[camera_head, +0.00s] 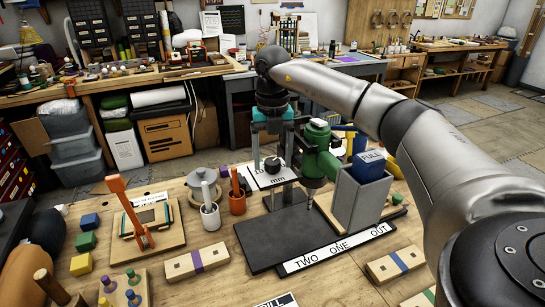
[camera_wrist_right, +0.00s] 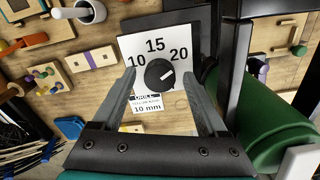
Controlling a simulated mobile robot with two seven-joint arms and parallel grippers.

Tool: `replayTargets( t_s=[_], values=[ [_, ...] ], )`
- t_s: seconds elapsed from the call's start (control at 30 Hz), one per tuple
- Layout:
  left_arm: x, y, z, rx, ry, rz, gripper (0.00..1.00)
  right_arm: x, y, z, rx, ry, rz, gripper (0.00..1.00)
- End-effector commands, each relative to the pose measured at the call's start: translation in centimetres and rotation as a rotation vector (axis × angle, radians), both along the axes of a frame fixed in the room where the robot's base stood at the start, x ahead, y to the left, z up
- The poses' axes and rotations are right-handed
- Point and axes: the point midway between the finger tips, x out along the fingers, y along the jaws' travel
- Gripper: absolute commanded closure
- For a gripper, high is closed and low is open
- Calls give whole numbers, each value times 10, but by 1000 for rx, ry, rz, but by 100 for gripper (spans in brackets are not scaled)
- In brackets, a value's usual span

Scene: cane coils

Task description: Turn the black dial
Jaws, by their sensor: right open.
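The black dial (camera_wrist_right: 159,74) sits on a white plate (camera_wrist_right: 128,46) marked 10, 15 and 20. Its white mark points up and right, toward the 20 side. A label below it (camera_wrist_right: 147,104) reads DRILL and 10 mm. My right gripper (camera_wrist_right: 160,72) is open, with one finger on each side of the dial; whether either finger touches it I cannot tell. In the head view the dial (camera_head: 272,164) shows just below my right gripper (camera_head: 272,158), on the green drill press (camera_head: 320,150). My left gripper is not in view.
A grey bin (camera_head: 358,200) with a blue FULL block (camera_head: 369,164) stands right of the press. A dark base with a TWO ONE OUT strip (camera_head: 335,249) lies in front. Cups, coloured blocks and wooden pieces crowd the bench at left.

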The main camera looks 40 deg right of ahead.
Motion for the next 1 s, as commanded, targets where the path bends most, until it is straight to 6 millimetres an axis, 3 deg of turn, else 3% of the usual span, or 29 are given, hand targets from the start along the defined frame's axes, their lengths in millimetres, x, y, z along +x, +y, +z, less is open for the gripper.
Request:
replayTargets(
  t_s=[0.1,0.73,1.0],
  values=[
    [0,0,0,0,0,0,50,0,0,0,0,0,0,28],
    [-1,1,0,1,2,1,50,0,0,1,0,0,0,98],
    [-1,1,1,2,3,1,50,0,0,1,0,0,7,100]
  ],
)
